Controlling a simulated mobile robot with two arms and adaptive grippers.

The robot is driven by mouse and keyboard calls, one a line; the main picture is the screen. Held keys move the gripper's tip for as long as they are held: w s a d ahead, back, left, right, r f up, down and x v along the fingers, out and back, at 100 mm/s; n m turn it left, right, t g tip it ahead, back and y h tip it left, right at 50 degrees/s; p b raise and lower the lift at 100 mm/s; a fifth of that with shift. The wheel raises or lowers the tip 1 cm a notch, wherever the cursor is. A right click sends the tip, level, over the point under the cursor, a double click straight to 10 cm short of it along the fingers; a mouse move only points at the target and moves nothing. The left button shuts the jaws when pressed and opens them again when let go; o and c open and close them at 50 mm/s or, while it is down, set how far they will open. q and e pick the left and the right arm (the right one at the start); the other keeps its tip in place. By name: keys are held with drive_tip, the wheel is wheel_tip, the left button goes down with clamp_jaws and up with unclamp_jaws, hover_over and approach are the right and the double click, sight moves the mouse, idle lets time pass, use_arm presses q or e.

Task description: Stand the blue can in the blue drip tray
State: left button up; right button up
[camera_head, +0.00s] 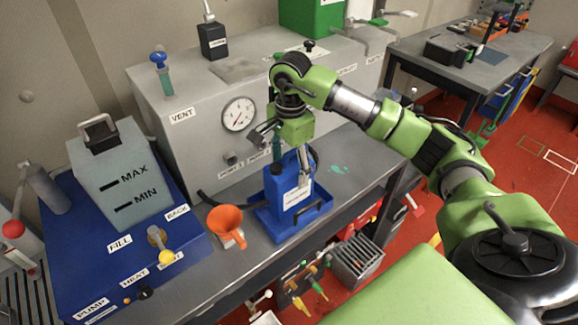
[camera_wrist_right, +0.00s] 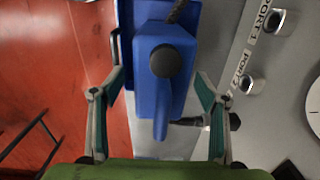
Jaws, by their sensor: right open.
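The blue can (camera_head: 292,196), with a white label, stands upright within the outline of the blue drip tray (camera_head: 284,232) on the grey bench. My right gripper (camera_head: 285,158) is above the can's top, its fingers spread on either side. In the right wrist view the can (camera_wrist_right: 176,95) with its dark cap shows between the open fingers of the right gripper (camera_wrist_right: 160,80). A gap shows between each finger and the can. The can hides much of the tray's floor. My left gripper is not in view.
An orange funnel (camera_head: 226,222) stands left of the tray. A grey panel with a gauge (camera_head: 238,114) rises behind the can. A blue pump unit (camera_head: 82,258) with a grey tank is at left. Some bench surface (camera_head: 352,160) is clear at right.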

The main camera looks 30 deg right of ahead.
drive_tip(key=r, duration=1.2)
drive_tip(key=shift+s, duration=0.2)
drive_tip(key=shift+f, duration=0.1)
